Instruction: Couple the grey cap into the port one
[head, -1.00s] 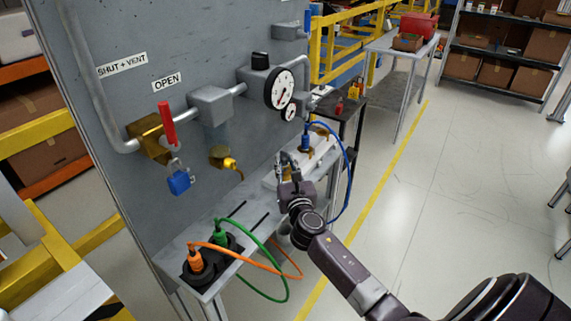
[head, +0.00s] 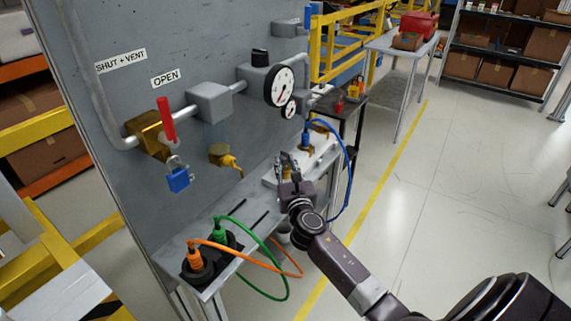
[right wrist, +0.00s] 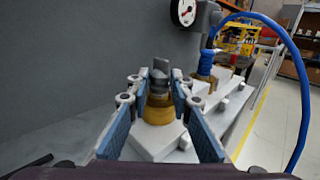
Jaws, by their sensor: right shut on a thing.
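My right gripper (head: 290,165) is over the narrow shelf below the grey panel. In the right wrist view its fingers (right wrist: 160,88) flank a dark grey cap (right wrist: 160,70) and are shut on it. A brass port (right wrist: 158,112) on a white block (right wrist: 150,143) shows directly below the cap in that picture. The cap looks upright and in line with the port; I cannot tell whether it is seated or only touching. In the head view the gripper hides most of the cap and port. My left gripper is in neither view.
A blue plug (head: 305,137) with a looping blue hose (right wrist: 303,80) stands just beyond. Orange (head: 194,258) and green (head: 220,230) plugs with hoses stand at the shelf's near end. The panel carries a gauge (head: 280,87), a red handle (head: 166,120) and a blue padlock (head: 178,179).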

